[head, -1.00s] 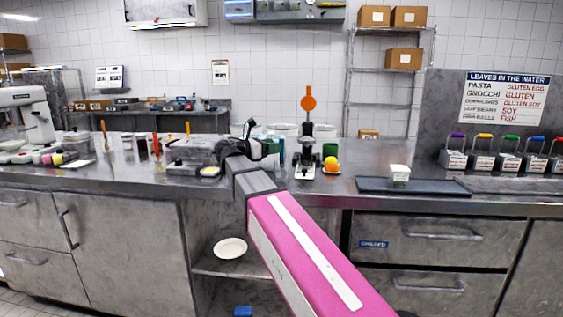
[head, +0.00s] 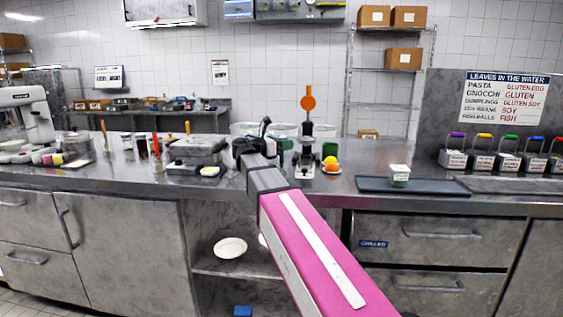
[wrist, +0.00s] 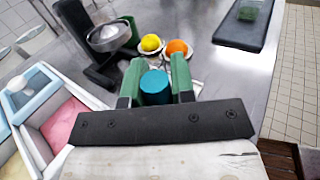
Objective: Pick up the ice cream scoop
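My gripper (wrist: 157,78) shows in the wrist view with two green fingers. A teal round-ended piece (wrist: 155,87), which looks like the handle end of the ice cream scoop, stands between the fingers. The fingers are on either side of it and look parted; whether they touch it is hard to see. The rest of the scoop is hidden. In the head view my gripper (head: 262,143) is over the counter, left of the orange-topped stand, and the scoop cannot be made out clearly.
A dark stand with a metal bowl (wrist: 108,36), a lemon (wrist: 150,43) and an orange (wrist: 177,48) on small dishes are close by. Tubs with pink and yellow contents (wrist: 68,120) are at left. A dark tray (head: 430,187) lies to the right on the steel counter.

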